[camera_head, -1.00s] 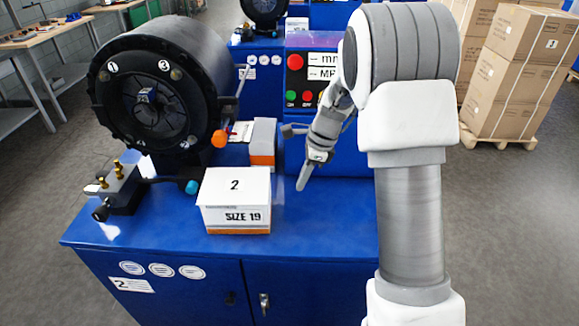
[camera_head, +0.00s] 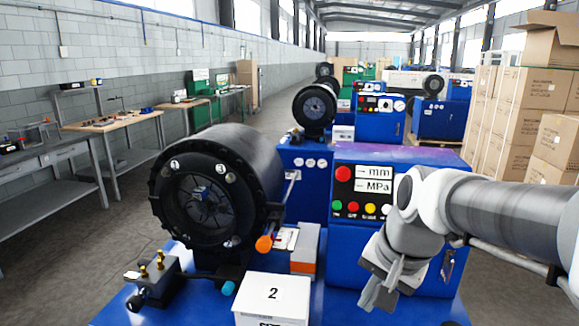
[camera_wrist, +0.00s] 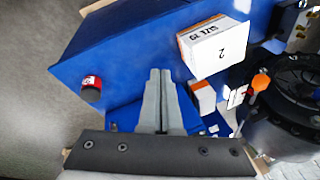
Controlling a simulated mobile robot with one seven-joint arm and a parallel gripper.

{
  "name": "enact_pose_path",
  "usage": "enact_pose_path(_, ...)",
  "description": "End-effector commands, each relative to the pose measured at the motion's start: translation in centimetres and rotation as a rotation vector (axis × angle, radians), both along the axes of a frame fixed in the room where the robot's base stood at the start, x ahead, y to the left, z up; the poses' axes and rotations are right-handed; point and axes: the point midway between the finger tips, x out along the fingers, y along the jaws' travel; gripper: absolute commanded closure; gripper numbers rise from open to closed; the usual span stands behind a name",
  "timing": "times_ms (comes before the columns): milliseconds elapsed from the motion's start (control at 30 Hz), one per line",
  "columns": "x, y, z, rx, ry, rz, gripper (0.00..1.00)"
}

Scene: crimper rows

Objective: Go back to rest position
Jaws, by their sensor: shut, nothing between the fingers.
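My gripper (camera_head: 381,289) is at the right in the head view, in front of the blue control box (camera_head: 345,255) and above the blue cabinet top (camera_head: 205,302). Its fingers point down and are closed with nothing between them. In the wrist view the two grey fingers of my gripper (camera_wrist: 159,72) lie side by side over the blue cabinet. My arm comes in from the right edge of the head view.
A black crimper (camera_head: 205,190) stands at the left of the cabinet. A white box marked 2 (camera_head: 272,296) sits at the front, with a grey and orange box (camera_head: 305,250) behind it. Stacked cartons (camera_head: 515,120) stand at the right. Floor shows at left.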

Motion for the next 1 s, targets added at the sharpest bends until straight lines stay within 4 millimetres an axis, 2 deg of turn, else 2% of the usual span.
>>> enact_pose_path(33,-1.5,0.0,0.6,-0.036,-0.034,0.062,1.0)
enact_pose_path(200,-5.7,-0.4,1.3,-0.168,-0.123,0.276,1.0)
enact_pose_path(400,-9.1,-1.0,1.2,-0.303,-0.191,0.463,1.0)
enact_pose_path(600,-10.4,-1.2,1.0,-0.358,-0.212,0.534,1.0)
enact_pose_path(1000,-10.4,-1.2,1.0,-0.36,-0.212,0.536,1.0)
